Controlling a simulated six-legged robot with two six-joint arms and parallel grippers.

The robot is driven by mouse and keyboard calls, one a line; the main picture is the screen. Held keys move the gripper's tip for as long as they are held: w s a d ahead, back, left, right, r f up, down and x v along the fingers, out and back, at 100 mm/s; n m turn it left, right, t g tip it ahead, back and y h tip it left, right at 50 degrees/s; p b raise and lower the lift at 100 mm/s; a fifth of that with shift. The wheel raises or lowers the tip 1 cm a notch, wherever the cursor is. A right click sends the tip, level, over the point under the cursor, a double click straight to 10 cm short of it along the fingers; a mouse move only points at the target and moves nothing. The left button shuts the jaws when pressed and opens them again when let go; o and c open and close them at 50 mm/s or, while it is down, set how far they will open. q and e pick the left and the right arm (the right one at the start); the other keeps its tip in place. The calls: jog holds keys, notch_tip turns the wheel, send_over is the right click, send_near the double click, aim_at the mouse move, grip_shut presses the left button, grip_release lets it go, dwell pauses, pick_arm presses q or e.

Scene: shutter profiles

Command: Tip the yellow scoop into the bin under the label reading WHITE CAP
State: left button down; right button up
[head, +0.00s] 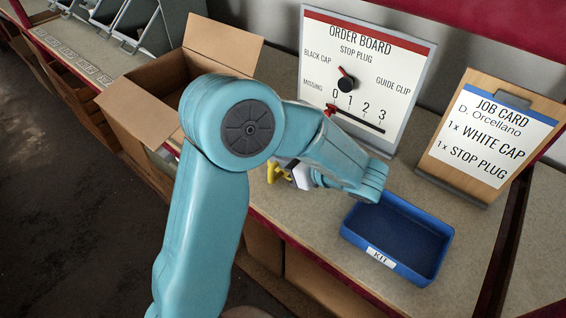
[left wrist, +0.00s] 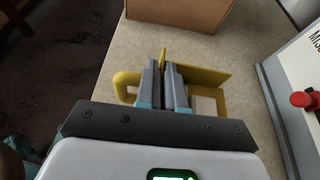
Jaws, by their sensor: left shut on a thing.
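My left gripper (head: 290,168) is above the bench, mostly behind my own arm in the head view. In the left wrist view its two fingers (left wrist: 168,88) are shut on the yellow scoop (left wrist: 205,78). The scoop's curved handle (left wrist: 124,84) sticks out to the left of the fingers and its flat walls to the right. A pale patch shows by the scoop's wall; I cannot tell what it is. A bit of the scoop (head: 273,173) shows in the head view. Grey bins (head: 140,25) stand at the far upper left; I cannot read which is WHITE CAP. My right gripper is not in view.
An open cardboard box (head: 140,95) stands left of my arm. A blue KIT tray (head: 380,256) lies at the right front. The order board (head: 372,60) and job card (head: 490,135) stand behind. Bare bench (head: 300,215) lies left of the tray.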

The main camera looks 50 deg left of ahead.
pick_arm(q)
notch_tip(320, 180, up, 18)
jog(key=p, duration=0.3)
jog(key=shift+f, duration=0.2)
jog(key=shift+s, duration=0.1)
